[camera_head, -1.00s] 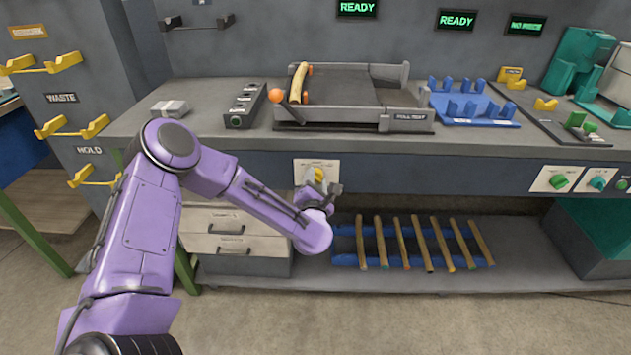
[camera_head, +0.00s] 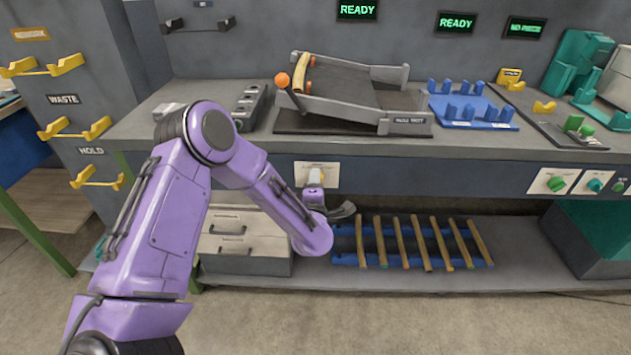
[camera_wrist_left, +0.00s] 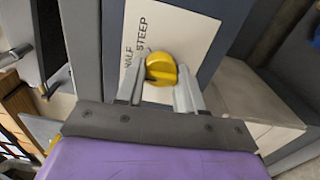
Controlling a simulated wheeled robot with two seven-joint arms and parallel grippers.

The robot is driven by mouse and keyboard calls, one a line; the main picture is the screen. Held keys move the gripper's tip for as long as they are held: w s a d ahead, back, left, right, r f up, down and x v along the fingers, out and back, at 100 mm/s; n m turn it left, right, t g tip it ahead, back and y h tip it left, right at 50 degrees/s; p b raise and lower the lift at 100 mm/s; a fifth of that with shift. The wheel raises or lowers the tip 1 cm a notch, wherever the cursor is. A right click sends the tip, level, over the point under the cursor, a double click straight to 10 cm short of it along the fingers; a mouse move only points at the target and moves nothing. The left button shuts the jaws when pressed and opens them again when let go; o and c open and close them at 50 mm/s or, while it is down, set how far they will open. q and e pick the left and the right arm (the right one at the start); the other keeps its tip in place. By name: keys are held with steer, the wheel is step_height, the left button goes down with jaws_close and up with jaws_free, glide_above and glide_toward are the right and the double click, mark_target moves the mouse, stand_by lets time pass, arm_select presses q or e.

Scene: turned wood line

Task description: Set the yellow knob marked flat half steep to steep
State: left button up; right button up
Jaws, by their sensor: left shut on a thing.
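The yellow knob (camera_wrist_left: 161,69) sits on a white label plate (camera_wrist_left: 185,32) on the bench front, with HALF and STEEP readable beside it in the left wrist view. FLAT is not visible there. My left gripper (camera_wrist_left: 160,85) is shut on the knob, one finger on each side. I cannot tell exactly which mark the knob points to. In the head view the label plate (camera_head: 302,170) shows behind my left gripper (camera_head: 316,184), which mostly hides the knob. My right gripper is not in view.
Above the knob, a tilting deck (camera_head: 345,80) on the bench slopes, its back raised, with a wooden rod (camera_head: 302,72) and orange balls at its left. Several rods lie on a blue rack (camera_head: 345,258) below. Grey drawers (camera_head: 228,235) stand below left of the knob.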

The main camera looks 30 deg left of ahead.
arm_select(q)
steer(key=shift+m+p, duration=1)
steer(key=shift+m, duration=3.8)
steer(key=o, duration=1)
steer(key=shift+o, duration=0.2)
steer(key=v, duration=1)
steer(key=shift+s+b, duration=0.3)
steer(key=shift+b, duration=0.15)
steer(key=shift+d, duration=0.1)
